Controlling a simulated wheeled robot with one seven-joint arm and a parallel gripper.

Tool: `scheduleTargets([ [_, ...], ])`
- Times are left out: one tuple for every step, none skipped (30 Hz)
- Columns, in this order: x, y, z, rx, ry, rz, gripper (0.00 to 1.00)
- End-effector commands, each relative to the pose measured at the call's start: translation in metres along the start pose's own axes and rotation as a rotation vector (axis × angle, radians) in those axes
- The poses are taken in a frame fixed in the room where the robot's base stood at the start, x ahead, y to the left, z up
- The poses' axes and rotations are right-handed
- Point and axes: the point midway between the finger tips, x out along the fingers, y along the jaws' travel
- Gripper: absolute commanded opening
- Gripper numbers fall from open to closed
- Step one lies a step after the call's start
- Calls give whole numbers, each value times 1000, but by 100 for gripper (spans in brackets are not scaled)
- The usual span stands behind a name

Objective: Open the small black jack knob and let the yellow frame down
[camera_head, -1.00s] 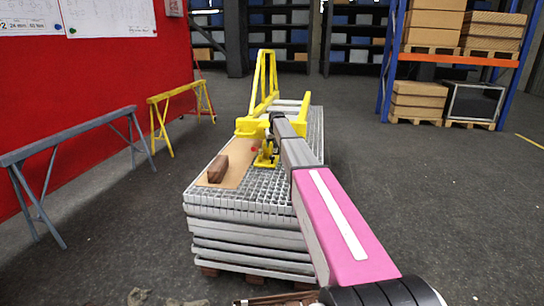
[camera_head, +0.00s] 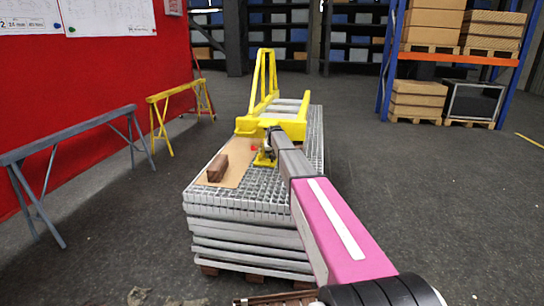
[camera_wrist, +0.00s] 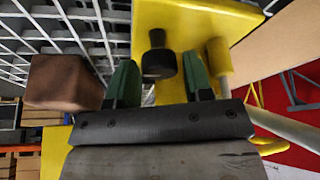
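The yellow frame (camera_head: 262,85) stands on the grating stack in the head view, its front crossbar (camera_head: 285,128) above the small yellow jack (camera_head: 263,158). My arm partly hides the jack there. In the wrist view the small black knob (camera_wrist: 158,62) sticks out from the yellow jack body (camera_wrist: 190,22). My gripper (camera_wrist: 160,78) has its two green fingers on either side of the knob, with a visible gap at each side. It is open and holds nothing. Whether the frame's front rests on the jack cannot be told.
A brown block (camera_head: 217,168) lies on a tan board (camera_head: 238,165) left of the jack, on the stacked gratings (camera_head: 245,225). Grey (camera_head: 70,130) and yellow (camera_head: 175,93) trestles stand at left by the red wall. Floor on the right is clear.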

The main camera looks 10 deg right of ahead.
Motion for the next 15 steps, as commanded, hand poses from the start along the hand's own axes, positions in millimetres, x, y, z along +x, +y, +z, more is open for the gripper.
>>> scheduleTargets([
  [0,0,0,0,0,0,30],
  [0,0,0,0,0,0,20],
  [0,0,0,0,0,0,12],
  [0,0,0,0,0,0,12],
  [0,0,0,0,0,0,12],
  [0,0,0,0,0,0,12],
  [0,0,0,-1,0,0,12],
  [0,0,0,-2,-1,-1,12],
  [0,0,0,-5,-1,-2,12],
  [0,0,0,-8,-1,-3,12],
  [0,0,0,-13,-1,-5,12],
  [0,0,0,-19,-1,-9,12],
  [0,0,0,-26,-1,-12,12],
  [0,0,0,-36,-1,-15,12],
  [0,1,0,-50,-1,-21,12],
])
